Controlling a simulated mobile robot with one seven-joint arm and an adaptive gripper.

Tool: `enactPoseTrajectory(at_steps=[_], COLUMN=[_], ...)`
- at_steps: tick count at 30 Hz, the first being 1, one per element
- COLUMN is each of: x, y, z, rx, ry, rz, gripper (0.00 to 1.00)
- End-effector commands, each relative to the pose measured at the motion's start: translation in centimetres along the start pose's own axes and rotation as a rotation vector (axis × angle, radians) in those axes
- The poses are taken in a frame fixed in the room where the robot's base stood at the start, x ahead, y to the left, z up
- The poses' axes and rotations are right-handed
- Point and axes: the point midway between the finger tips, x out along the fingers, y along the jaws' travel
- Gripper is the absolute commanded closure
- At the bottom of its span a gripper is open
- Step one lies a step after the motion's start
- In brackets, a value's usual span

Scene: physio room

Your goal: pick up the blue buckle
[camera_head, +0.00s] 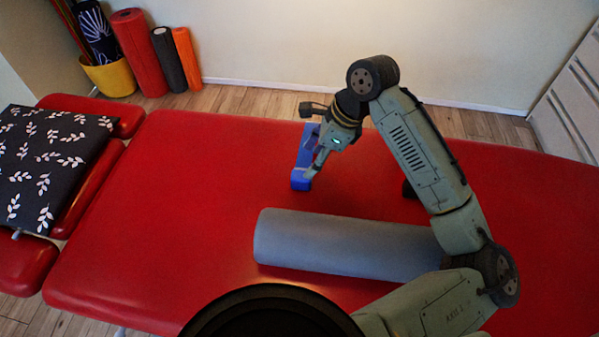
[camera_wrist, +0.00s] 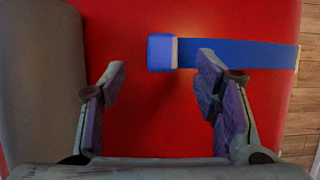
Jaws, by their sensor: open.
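The blue buckle (camera_wrist: 162,52) shows in the wrist view as a block at the left end of a flat blue strap (camera_wrist: 250,55). In the head view the buckle (camera_head: 300,181) lies on the red treatment table, with the strap (camera_head: 306,146) running away from it toward the far edge. My gripper (camera_wrist: 160,72) is open, with one finger to each side of the buckle in the wrist view. The right finger overlaps the near edge of the strap. In the head view my gripper (camera_head: 315,168) is at the buckle and partly covers the strap. Contact cannot be told.
A grey bolster (camera_head: 345,245) lies on the red table (camera_head: 190,200) close to the buckle, and shows at the left of the wrist view. A leaf-patterned dark cloth (camera_head: 50,160) covers the left end. Rollers (camera_head: 140,55) stand on the floor behind. The table's left half is clear.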

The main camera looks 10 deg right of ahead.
Motion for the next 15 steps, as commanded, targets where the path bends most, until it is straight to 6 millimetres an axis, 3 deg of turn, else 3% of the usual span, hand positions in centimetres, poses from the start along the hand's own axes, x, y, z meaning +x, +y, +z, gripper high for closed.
enactPoseTrajectory(at_steps=[3, 11, 15], x=[1.9, 4.0, 6.7], y=[0.0, -0.1, -0.3], z=[0.1, -0.1, -0.6], rx=[-0.002, -0.004, -0.004], ry=[-0.001, 0.000, 0.001], rz=[0.001, -0.001, -0.002], gripper=[0.43, 0.43, 0.43])
